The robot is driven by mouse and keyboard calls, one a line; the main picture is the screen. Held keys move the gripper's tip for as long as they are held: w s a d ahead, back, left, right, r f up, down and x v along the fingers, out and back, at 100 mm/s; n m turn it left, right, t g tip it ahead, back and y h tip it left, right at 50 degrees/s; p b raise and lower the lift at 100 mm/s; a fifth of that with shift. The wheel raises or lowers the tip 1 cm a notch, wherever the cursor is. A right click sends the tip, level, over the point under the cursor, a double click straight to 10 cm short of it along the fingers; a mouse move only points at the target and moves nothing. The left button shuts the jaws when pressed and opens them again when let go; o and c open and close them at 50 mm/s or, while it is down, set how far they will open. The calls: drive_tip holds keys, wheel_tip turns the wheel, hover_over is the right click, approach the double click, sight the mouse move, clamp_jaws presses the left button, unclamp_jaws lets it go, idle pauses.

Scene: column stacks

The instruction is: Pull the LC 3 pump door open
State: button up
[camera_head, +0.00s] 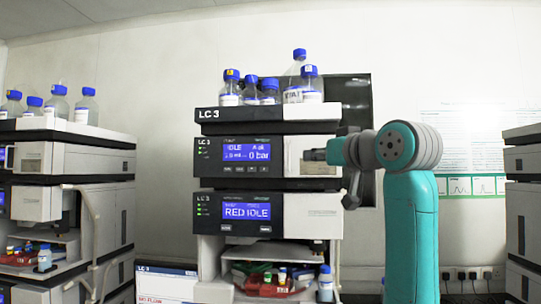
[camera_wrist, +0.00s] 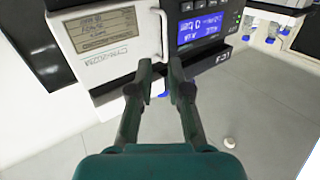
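The LC 3 pump (camera_head: 253,152) is the upper module with a blue display reading IDLE and 0 bar, in the middle stack. Its pale door (camera_head: 318,143) is right of the display and looks flush with the front. In the wrist view the scene is turned over, so the door (camera_wrist: 85,60) is left of the display (camera_wrist: 202,32). A thin pale handle strip (camera_wrist: 164,35) runs along the door's edge. My gripper (camera_wrist: 160,66) is open, its two fingertips apart near the end of the strip. Contact cannot be told. In the head view my gripper (camera_head: 312,155) hides part of the door.
Blue-capped bottles (camera_head: 270,90) stand on top of the stack. Other stacks stand at the left (camera_head: 62,165) and the right (camera_head: 523,200).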

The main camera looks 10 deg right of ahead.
sight(289, 167)
drive_tip(key=x, duration=0.7)
drive_tip(key=r+x, duration=0.1)
drive_tip(key=x, duration=0.3)
drive_tip(key=shift+s+a+r, duration=0.1)
drive_tip(key=shift+s+a, duration=0.05)
drive_tip(key=shift+a, duration=0.2)
clamp_jaws()
